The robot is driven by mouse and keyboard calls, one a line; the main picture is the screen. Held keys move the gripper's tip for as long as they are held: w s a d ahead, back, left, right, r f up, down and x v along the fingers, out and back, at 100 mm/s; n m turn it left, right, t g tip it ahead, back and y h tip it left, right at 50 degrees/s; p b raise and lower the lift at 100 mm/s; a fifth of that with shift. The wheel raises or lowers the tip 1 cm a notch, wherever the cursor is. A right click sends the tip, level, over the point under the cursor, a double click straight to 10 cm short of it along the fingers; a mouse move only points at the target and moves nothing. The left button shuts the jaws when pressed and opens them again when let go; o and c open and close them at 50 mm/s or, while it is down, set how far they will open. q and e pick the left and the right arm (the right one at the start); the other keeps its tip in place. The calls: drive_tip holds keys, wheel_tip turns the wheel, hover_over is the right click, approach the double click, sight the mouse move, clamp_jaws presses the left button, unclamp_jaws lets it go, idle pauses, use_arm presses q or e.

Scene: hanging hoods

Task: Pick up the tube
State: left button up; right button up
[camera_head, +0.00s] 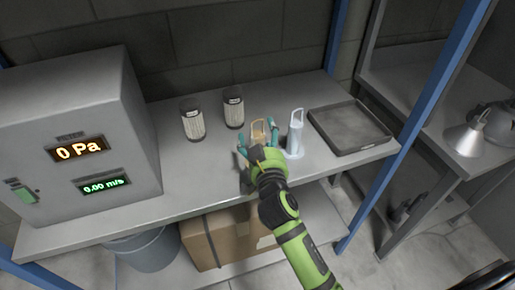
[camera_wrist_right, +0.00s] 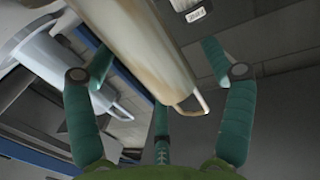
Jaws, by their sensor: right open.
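A tan tube (camera_head: 257,127) with a loop handle stands on the grey bench, partly hidden behind my right gripper (camera_head: 258,140). In the right wrist view the tan tube (camera_wrist_right: 150,45) fills the middle, between the spread teal fingers of the gripper (camera_wrist_right: 158,60). The right finger is clear of it; I cannot tell whether the left one touches it. A pale blue-white tube (camera_head: 296,132) with a loop handle stands just to the right; it also shows at the left of the right wrist view (camera_wrist_right: 62,65). My left gripper is not in view.
A dark shallow tray (camera_head: 349,127) lies at the right. A grey cabinet (camera_head: 75,130) with lit displays fills the left. Blue posts (camera_head: 410,110) frame the bench. The bench front is fairly clear.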

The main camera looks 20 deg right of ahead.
drive_tip(key=c, duration=1.5)
drive_tip(key=shift+r, duration=0.1)
